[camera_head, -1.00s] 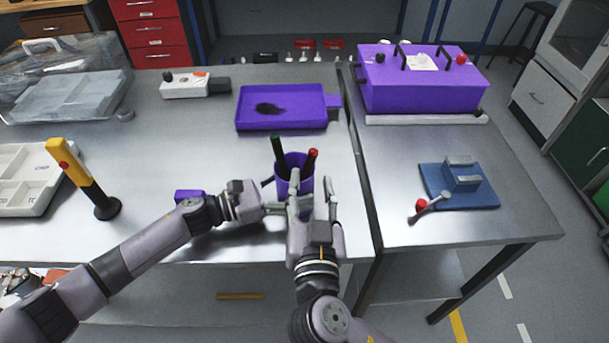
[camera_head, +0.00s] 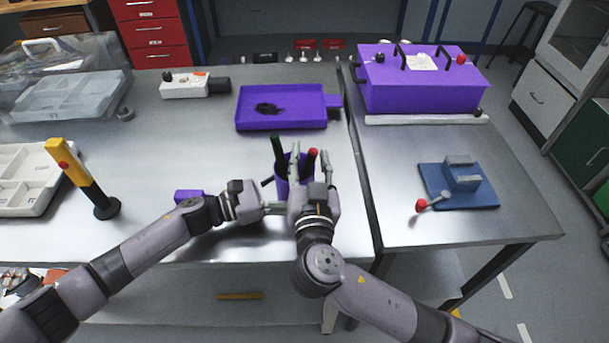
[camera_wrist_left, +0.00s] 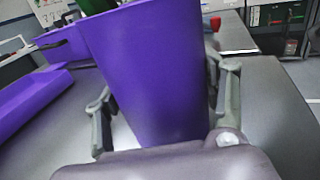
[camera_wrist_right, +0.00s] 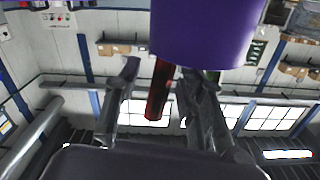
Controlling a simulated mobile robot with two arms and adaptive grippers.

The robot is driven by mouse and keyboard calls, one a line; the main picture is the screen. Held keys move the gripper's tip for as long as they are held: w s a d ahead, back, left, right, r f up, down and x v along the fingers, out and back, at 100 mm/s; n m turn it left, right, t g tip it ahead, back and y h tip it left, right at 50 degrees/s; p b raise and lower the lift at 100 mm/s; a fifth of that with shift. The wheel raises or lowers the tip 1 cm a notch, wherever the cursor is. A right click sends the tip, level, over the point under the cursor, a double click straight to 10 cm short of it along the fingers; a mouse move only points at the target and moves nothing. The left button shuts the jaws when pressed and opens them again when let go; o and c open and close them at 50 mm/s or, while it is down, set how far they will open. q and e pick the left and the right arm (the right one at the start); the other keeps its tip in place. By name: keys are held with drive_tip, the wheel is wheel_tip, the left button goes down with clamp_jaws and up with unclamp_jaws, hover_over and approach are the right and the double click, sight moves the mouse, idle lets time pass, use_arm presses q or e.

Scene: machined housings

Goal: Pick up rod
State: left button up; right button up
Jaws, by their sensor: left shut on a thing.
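My left gripper (camera_wrist_left: 162,108) is shut on the cup, one finger on each side in the left wrist view. The rods' lower ends are hidden in the cup.
A purple tray (camera_head: 285,122) with a dark patch lies behind the cup. A yellow-black tool (camera_head: 80,172) stands at left by a white compartment tray (camera_head: 22,165). A purple box (camera_head: 420,90) and a blue fixture (camera_head: 455,197) are on the right table, across a gap.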

clamp_jaws()
idle(0.6)
